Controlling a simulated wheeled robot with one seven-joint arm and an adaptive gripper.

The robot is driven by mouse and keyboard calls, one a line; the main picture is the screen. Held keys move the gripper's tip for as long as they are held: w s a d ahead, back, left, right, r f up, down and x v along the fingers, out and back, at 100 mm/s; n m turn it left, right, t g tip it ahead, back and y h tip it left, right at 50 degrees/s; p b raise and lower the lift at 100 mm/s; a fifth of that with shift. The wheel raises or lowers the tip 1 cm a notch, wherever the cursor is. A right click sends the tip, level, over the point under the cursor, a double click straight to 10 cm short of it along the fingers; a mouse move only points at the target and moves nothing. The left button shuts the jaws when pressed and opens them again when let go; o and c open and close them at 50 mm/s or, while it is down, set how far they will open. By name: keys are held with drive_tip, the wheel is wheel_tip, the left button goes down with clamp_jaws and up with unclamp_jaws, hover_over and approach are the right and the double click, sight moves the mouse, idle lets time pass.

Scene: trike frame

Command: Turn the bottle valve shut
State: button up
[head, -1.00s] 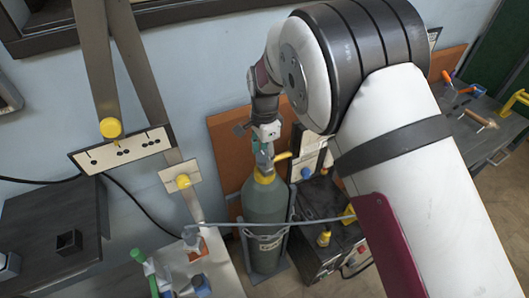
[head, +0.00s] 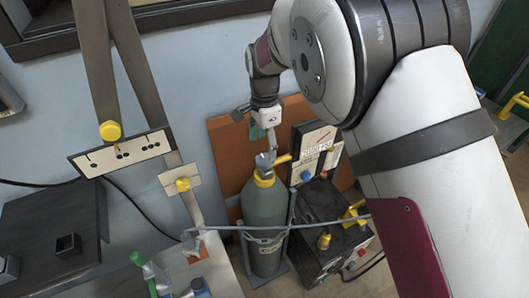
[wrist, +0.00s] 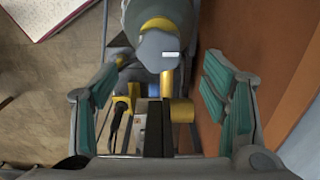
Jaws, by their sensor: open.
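The grey-green gas bottle (head: 266,212) stands upright with a yellow collar at its neck and a grey valve knob (head: 264,161) on top. A yellow outlet sticks out to the right of the valve. My gripper (head: 266,141) is just above the valve, pointing down, open and empty. In the wrist view, the knob (wrist: 160,50) shows a small white mark and lies toward the upper middle. The teal-padded fingers of my gripper (wrist: 163,88) are spread left and right, apart from the knob. How far the valve is turned cannot be told.
A metal bar (head: 325,222) and a chain cross the bottle's front. A dark welding machine (head: 330,240) stands to its right, an orange-brown board (head: 224,140) behind. A grey workbench (head: 45,225) is at left, with floor in front.

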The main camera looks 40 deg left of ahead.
sight(264, 159)
wheel_tip(264, 159, up, 6)
drive_tip(key=shift+r, duration=0.2)
idle(0.3)
